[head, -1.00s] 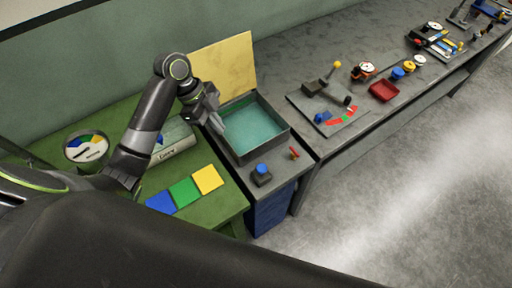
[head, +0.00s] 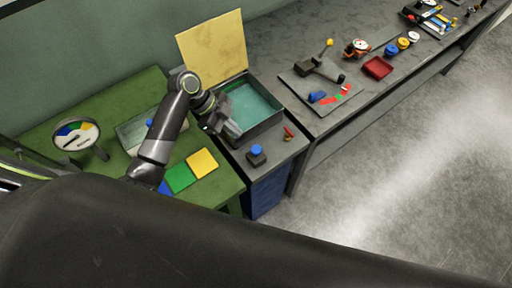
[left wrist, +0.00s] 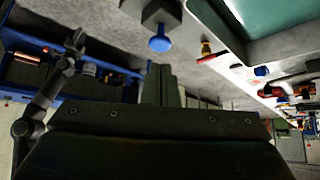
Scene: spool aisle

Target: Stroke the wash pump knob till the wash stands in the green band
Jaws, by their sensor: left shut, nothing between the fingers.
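A blue knob (head: 257,150) sits on a small dark block at the front of the grey bench, before an open basin of teal wash (head: 252,110). In the left wrist view the blue knob (left wrist: 159,44) shows above and beyond the fingertips. My left gripper (head: 234,131) is shut and empty, over the basin's front left edge, left of and behind the knob and apart from it. Its closed fingers show in the left wrist view (left wrist: 161,84). The right gripper does not show in the head view.
A yellow raised panel (head: 212,47) stands behind the basin, and a small red-handled fitting (head: 288,133) right of the knob. A round coloured dial (head: 77,134) and coloured squares (head: 202,163) are on the green table. A dark arm (left wrist: 42,100) shows in the left wrist view.

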